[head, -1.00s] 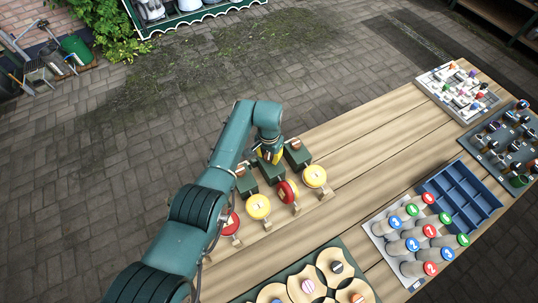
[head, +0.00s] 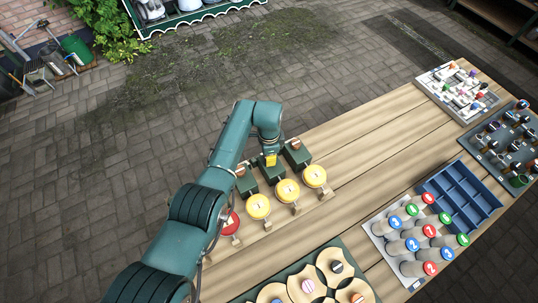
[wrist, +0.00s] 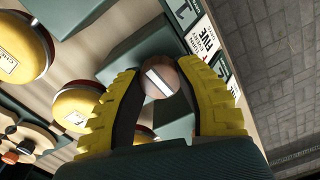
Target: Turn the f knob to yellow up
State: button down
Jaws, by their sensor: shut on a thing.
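The knob (wrist: 162,77) is a round brown piece with a white bar, on a dark green block (wrist: 140,42) in the wrist view. My gripper (wrist: 165,72) is shut on this knob, with a ribbed yellow finger on each side. In the head view my gripper (head: 270,159) is at the middle of the row of green blocks and hides the knob. The disc (head: 287,191) in front of that block shows a flat yellow face up. A yellow disc also shows beside the left finger in the wrist view (wrist: 78,108); its label is hard to read.
Two more yellow discs (head: 258,206) (head: 314,176) flank this one, and a red disc (head: 231,222) is at the left end. Neighbouring knobs (head: 295,144) (head: 241,171) are close by. A blue tray (head: 437,188) and numbered cylinders (head: 411,244) stand to the right.

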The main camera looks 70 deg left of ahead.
jog(key=shift+f+m, duration=0.1)
jog(key=shift+m, duration=0.4)
jog(key=c, duration=0.6)
grip_release()
notch_tip(320, 180, up, 12)
dwell(0.5)
